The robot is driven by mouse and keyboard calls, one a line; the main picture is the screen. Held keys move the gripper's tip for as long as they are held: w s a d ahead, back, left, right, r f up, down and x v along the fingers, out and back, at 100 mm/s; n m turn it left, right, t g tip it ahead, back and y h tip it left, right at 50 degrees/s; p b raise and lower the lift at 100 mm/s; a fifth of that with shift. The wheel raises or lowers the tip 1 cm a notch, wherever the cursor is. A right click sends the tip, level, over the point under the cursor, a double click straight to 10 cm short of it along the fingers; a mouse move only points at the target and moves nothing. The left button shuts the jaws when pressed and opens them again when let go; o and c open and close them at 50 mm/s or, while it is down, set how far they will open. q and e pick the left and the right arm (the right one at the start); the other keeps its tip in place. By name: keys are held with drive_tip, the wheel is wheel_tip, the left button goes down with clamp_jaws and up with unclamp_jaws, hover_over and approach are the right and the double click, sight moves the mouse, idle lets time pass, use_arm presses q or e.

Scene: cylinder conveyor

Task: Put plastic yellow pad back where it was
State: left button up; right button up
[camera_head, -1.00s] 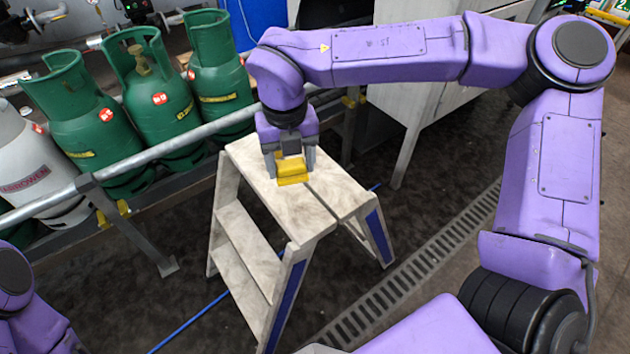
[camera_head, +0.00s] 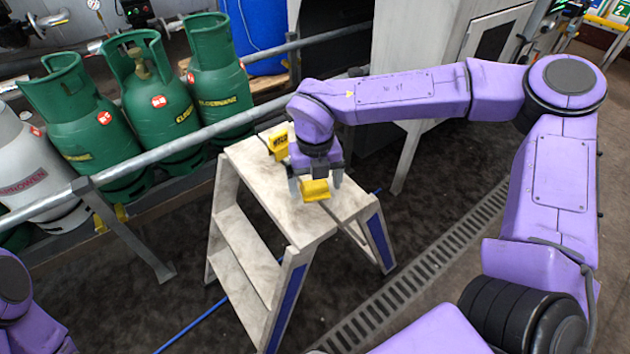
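A plastic yellow pad (camera_head: 315,190) is between the fingers of my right gripper (camera_head: 316,184), over the top of a pale step stool (camera_head: 262,178). The gripper points down and appears shut on the pad. I cannot tell whether the pad touches the stool top. A second yellow piece with dark markings (camera_head: 279,145) stands near the back left edge of the stool top, beside and behind the gripper. Only part of my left arm shows at the lower left; its gripper is out of view.
A grey metal rail (camera_head: 165,148) runs behind the stool. Green gas cylinders (camera_head: 160,105) and a grey one (camera_head: 38,175) stand behind it. A pale cabinet (camera_head: 415,50) is at the back. A floor grate (camera_head: 420,277) lies right of the stool.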

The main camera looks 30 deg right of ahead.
sight(315, 184)
wheel_tip(315, 184, up, 12)
drive_tip(key=p, duration=0.2)
idle(0.4)
